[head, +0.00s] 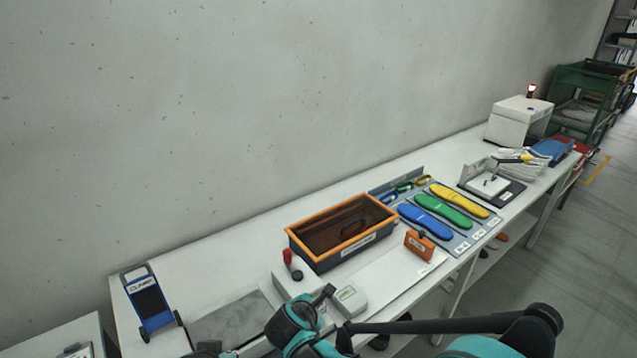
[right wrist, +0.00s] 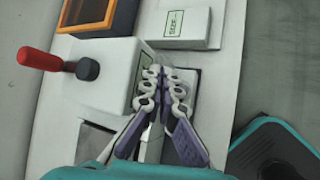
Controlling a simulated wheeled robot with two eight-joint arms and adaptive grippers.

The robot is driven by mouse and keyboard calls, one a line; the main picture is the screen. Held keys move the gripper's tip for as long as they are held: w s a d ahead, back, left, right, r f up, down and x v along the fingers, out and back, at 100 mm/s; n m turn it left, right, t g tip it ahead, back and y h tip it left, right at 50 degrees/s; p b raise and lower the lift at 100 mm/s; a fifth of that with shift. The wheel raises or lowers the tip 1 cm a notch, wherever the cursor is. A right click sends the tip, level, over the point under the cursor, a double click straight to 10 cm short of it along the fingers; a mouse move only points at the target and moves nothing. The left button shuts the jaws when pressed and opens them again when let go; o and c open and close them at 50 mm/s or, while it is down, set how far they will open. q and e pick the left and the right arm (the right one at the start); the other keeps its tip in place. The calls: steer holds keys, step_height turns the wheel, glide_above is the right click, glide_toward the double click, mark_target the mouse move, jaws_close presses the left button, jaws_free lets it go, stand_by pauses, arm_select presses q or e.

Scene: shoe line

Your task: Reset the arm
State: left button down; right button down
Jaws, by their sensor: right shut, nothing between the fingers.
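My right gripper (head: 325,294) is low in the middle of the head view, partly hidden behind my teal wrist. In the right wrist view its fingers (right wrist: 164,84) are together, with nothing held between them. They are over the bench, beside a white device with a red handle (right wrist: 38,60) and a black knob (right wrist: 88,68). A white box with a green label (right wrist: 180,22) lies just beyond the fingertips. My left gripper does not show in the head view.
A long white table (head: 225,245) runs along the wall. Floor is free at the right.

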steer(key=s+d+r+m+g+y+b, duration=0.1)
steer(key=s+d+r+m+y+b, duration=0.1)
steer(key=s+d+m, duration=1.6)
steer(key=r+m+b, duration=0.1)
steer(key=m+b, duration=0.1)
steer(key=m, duration=0.3)
steer(key=shift+s+r+g+y, duration=0.15)
steer(key=shift+r+g+y, duration=0.15)
steer(key=shift+y, duration=0.1)
